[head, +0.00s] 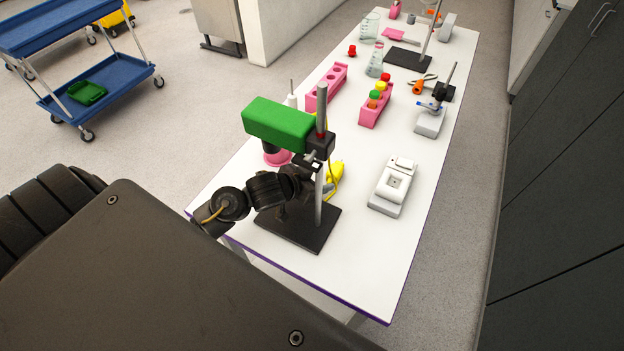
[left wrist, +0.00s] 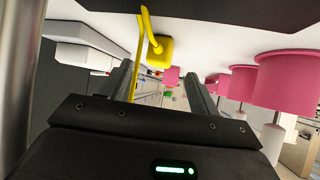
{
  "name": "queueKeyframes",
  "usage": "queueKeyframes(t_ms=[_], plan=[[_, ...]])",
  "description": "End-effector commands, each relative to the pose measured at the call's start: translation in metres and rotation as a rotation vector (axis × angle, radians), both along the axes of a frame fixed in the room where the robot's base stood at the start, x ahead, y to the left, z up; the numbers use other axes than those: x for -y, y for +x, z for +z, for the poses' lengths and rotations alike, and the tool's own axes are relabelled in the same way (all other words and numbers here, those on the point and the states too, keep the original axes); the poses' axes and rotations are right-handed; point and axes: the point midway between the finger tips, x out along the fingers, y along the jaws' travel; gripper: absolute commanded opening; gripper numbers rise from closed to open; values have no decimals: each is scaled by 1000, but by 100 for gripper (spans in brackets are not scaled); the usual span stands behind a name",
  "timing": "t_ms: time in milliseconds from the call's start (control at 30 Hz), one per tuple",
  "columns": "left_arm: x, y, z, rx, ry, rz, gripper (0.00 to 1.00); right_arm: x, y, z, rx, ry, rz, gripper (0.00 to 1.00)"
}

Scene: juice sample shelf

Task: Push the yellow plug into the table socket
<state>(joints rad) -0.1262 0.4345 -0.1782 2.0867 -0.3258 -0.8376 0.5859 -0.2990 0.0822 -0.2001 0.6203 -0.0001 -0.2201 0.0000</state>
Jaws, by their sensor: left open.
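The yellow plug (head: 335,171) is behind the metal rod of a black-based stand in the head view, with its yellow cord running up towards the rod. In the left wrist view, which looks upside down, the plug (left wrist: 158,52) shows with its cord, near the spread fingers. My left gripper (head: 318,184) is open, low beside the rod and close to the plug; the rod partly hides it. Its fingers show in the left wrist view (left wrist: 162,80) with nothing clamped between them.
The stand's base (head: 318,236) and rod (head: 321,110) are close to my left arm, with a green block (head: 278,123) clamped above it. Pink racks (head: 376,107), a grey device (head: 430,121) and glassware (head: 375,60) stand farther back. The white table (head: 365,265) is clear in front of the socket box.

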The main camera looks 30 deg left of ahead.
Motion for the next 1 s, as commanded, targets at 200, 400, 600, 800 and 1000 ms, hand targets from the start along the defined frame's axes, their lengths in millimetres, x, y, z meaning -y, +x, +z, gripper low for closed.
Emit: queueKeyframes(t_ms=[200, 400, 600, 800, 1000], plan=[[6, 27, -24, 3, 0, 1, 62, -1, 0, -32, 0, 1, -1, 72], [11, 45, -33, 0, 0, 0, 62, -4, 0, -35, 0, 4, -2, 72], [14, 56, -40, 1, 1, -1, 62, -5, 0, -38, 0, 5, -2, 72], [14, 59, -41, 1, 1, -1, 62, -4, 0, -38, 0, 5, -2, 72], [14, 58, -41, 1, 1, -1, 57, -4, 0, -38, 0, 4, -2, 72]])
